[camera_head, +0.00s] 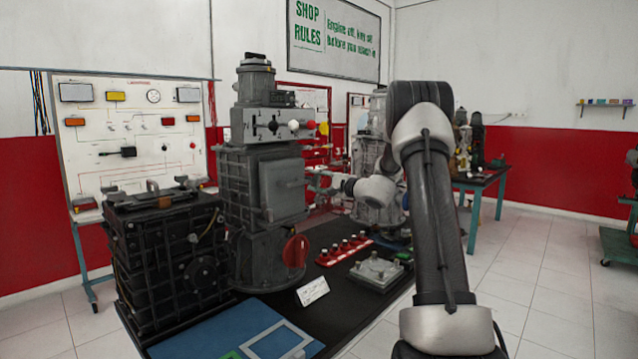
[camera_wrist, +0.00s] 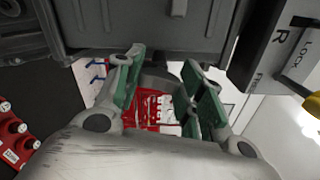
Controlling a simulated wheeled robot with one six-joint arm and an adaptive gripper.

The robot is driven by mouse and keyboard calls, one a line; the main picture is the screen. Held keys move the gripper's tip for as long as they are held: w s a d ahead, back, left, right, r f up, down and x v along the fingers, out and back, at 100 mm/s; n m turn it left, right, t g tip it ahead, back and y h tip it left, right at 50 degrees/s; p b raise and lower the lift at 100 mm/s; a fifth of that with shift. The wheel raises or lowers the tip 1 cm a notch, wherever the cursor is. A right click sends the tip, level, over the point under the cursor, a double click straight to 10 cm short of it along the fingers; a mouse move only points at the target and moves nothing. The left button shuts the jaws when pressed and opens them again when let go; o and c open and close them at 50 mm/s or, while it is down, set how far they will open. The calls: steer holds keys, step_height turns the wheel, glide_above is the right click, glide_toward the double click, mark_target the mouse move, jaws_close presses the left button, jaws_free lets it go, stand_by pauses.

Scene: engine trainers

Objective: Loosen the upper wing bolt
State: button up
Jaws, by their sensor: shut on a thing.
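The grey engine trainer (camera_head: 262,180) stands on the black bench top, with a flat square cover (camera_head: 283,187) on its side. My gripper (camera_head: 318,184) is at the right side of this housing, level with the cover. In the wrist view my gripper (camera_wrist: 165,62) has its green-padded fingers on either side of a small dark grey part just beyond the housing edge. I take this part to be the upper wing bolt, shut between the fingers; its shape is mostly hidden. A small pale bolt-like piece (camera_wrist: 179,8) shows on the housing at the top.
A valve block with knobs (camera_head: 275,126) sits above the cover; its lettered plate (camera_wrist: 283,50) is close at right in the wrist view. A red rack (camera_head: 343,250), a metal plate (camera_head: 377,270) and a black ribbed unit (camera_head: 165,250) stand on the bench.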

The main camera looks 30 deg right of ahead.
steer(key=shift+f+n, duration=0.15)
steer(key=shift+n, duration=1.15)
steer(key=o, duration=1)
steer(key=shift+s, duration=0.1)
steer(key=v, duration=1.1)
steer(key=shift+s+d, duration=0.1)
steer(key=shift+s, duration=0.3)
